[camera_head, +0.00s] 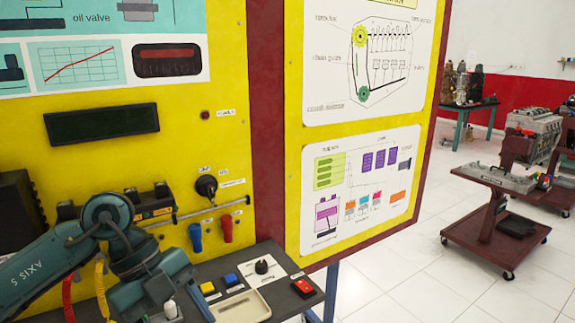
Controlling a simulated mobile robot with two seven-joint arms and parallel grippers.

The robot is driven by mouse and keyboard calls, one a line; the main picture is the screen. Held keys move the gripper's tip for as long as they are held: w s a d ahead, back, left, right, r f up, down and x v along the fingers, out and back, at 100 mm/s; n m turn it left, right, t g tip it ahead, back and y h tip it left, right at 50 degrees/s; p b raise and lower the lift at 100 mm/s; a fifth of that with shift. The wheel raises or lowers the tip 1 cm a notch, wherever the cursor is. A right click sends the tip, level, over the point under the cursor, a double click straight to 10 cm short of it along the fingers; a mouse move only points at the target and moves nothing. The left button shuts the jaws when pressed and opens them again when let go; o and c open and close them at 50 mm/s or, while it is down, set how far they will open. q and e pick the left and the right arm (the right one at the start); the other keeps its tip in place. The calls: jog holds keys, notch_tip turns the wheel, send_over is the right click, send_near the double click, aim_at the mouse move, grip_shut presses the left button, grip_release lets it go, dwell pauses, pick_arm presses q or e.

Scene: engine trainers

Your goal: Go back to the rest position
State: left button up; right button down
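My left arm reaches in from the lower left, in front of a yellow engine trainer panel (190,110). The teal end of that arm, with my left gripper (172,306), is at the bottom edge, over the left part of the trainer's dark control shelf (215,278). The fingers are mostly cut off or hidden, so I cannot tell whether they are open or shut. No held object can be made out. My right gripper is not in view.
The shelf carries a yellow button (207,288), a blue button (230,280), a beige tray (243,307) and a red switch (303,288). A dark red cart (497,190) stands at right. The white tiled floor (420,275) between is clear.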

pick_arm(q)
jog(key=s+d+r+n+t+h, duration=0.1)
jog(key=d+r+h, duration=0.1)
jog(key=d+h, duration=0.55)
jog(key=s+d+r+n+t+h, duration=0.1)
jog(key=s+d+t+h, duration=0.1)
jog(key=d+h, duration=0.5)
jog(key=w+a+f+n+t+y, duration=0.2)
jog(key=a+f+n+t+y, duration=0.4)
jog(key=n+t, duration=0.25)
jog(key=w+a+f+n+t+y, duration=0.3)
jog(key=a+f+n+t+y, duration=0.15)
jog(key=f+n+t, duration=0.45)
jog(key=s+a+f+n+g+y, duration=0.2)
jog(key=s+f, duration=0.4)
jog(key=f, duration=0.3)
jog(key=s+a+f+n+g+y, duration=0.2)
jog(key=s+f+g+y, duration=0.2)
jog(key=f, duration=0.5)
jog(key=s+g, duration=0.2)
jog(key=s, duration=0.1)
jog(key=shift+n+y, duration=0.35)
jog(key=shift+y, duration=0.05)
jog(key=shift+a, duration=0.1)
